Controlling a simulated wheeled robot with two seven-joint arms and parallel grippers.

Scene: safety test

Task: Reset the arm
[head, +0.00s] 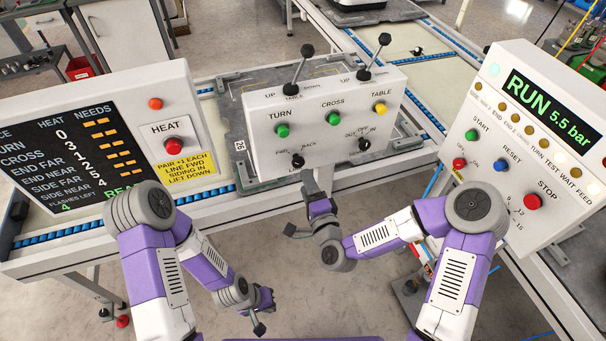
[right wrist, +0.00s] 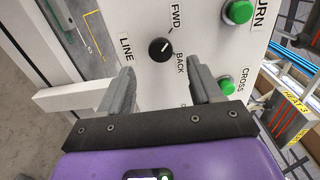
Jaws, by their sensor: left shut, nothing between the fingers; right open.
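My right gripper (head: 312,188) is at the lower front of the white middle panel (head: 262,140), below its black LINE knob (head: 298,162). In the right wrist view, the open fingers (right wrist: 160,88) stand on either side of a space just below that knob (right wrist: 161,50), which lies between FWD and BACK. Nothing is between the fingers, and I cannot tell whether they touch the panel. My left gripper (head: 262,318) is shut and empty, low over the floor. The right panel (head: 462,130) has a blue RESET button (head: 501,166) and a display (head: 548,108) reading RUN 5.5 bar.
The left panel (head: 190,95) has a red HEAT button (head: 173,146). On the right panel are a green START button (head: 471,135) and a red STOP button (head: 532,202). Two levers (head: 299,70) (head: 373,57) rise from the middle panel. Conveyor rails run behind.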

